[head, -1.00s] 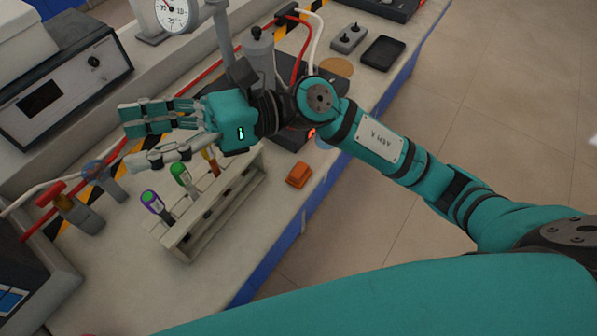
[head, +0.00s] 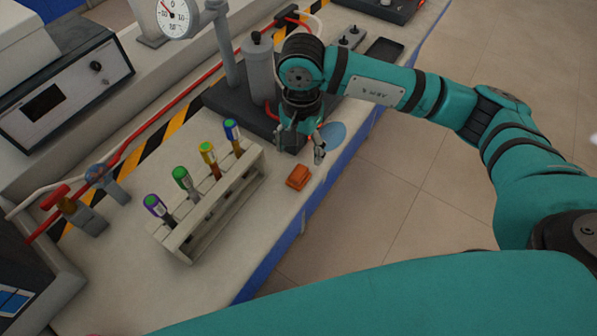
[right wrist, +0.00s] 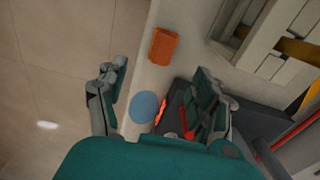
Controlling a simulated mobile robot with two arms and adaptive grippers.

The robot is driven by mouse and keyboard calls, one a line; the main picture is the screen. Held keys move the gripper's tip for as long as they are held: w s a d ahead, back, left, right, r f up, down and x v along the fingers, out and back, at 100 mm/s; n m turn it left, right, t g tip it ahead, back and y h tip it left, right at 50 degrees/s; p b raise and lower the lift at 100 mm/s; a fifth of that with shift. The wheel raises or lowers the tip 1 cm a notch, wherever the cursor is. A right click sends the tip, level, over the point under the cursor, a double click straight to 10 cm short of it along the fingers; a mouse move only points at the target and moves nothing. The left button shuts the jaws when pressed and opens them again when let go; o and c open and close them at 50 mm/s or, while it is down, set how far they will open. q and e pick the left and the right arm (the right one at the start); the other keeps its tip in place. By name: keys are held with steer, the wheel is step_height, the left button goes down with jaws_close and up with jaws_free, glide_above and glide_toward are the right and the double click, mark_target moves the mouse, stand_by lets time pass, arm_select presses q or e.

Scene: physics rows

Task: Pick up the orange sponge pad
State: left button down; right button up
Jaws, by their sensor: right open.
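The orange sponge pad (head: 298,177) lies on the pale bench near its front edge, just right of the test tube rack. It also shows in the right wrist view (right wrist: 163,46), at the top middle, beyond the fingertips. My right gripper (head: 303,148) points down over the bench, behind the sponge pad in the head view. Its fingers are spread apart with nothing between them, and in the right wrist view (right wrist: 158,80) they stand on either side. The sponge pad is apart from the fingers. My left gripper is not in view.
A wooden rack (head: 222,208) holds several tubes with coloured caps left of the sponge pad. A dark stand base (head: 240,112) with a grey cylinder (head: 259,68) is behind. A blue disc (head: 333,133) lies by the bench edge. The bench front is clear.

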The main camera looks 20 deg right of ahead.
mark_target(298, 172)
step_height(298, 172, down, 4)
steer(key=shift+f+p, duration=0.25)
steer(key=shift+p, duration=0.1)
steer(key=f, duration=0.1)
steer(key=f+p, duration=0.1)
steer(key=f, duration=0.1)
steer(key=f+p, duration=0.1)
steer(key=shift+a+f, duration=0.35)
steer(key=shift+f, duration=0.3)
steer(key=c, duration=1.1)
steer(key=shift+r, duration=0.15)
